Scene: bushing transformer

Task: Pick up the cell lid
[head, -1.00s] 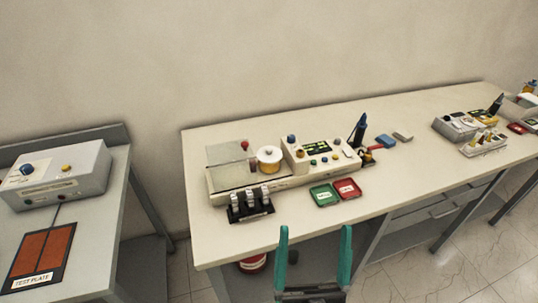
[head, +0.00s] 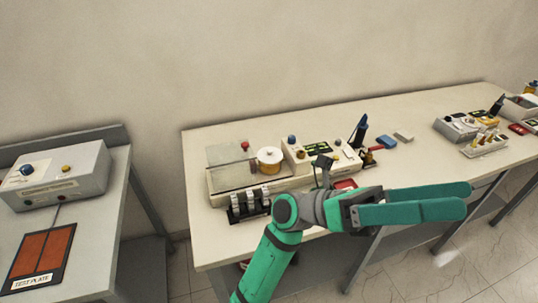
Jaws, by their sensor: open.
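The cell (head: 270,166) is a small amber round cup on the cream tester on the long bench. A white round lid (head: 269,154) with a small knob appears to sit on top of it. My gripper (head: 465,199) has teal fingers and points right, in front of the bench's front edge. It is empty and well to the right of the lid. The fingers look close together from this side angle. My arm hides the green tray and most of the red tray (head: 345,184).
A clear cover with a red knob (head: 245,146) stands left of the cell. A rack of dark clips (head: 249,203) stands in front. A dark blue pointed bottle (head: 359,131) and a blue block (head: 386,141) are to the right.

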